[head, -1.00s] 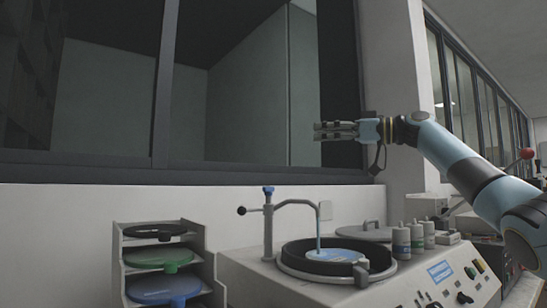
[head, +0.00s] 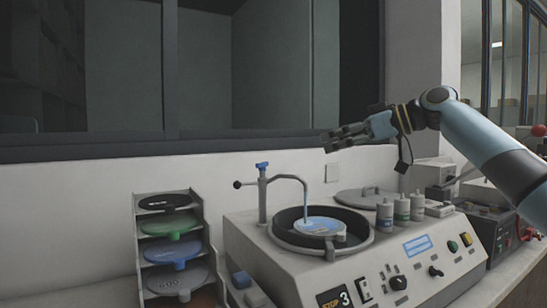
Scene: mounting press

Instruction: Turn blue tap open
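The blue tap (head: 262,166) sits on top of the grey upright pipe at the back left of the machine (head: 395,262). A curved spout (head: 290,178) runs from the pipe, and a light-blue stream comes down from it onto the disc in the round basin (head: 318,226). My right gripper (head: 328,142) is in the air above the machine, to the right of the tap and apart from it. It points left and seems to hold nothing; its finger gap is too small to judge. My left gripper is not in view.
A rack (head: 140,245) with coloured discs stands left of the machine. Several bottles (head: 402,210) and a round lid (head: 367,196) sit behind and right of the basin. A black-ended lever (head: 238,185) sticks out left of the pipe. The wall is close behind.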

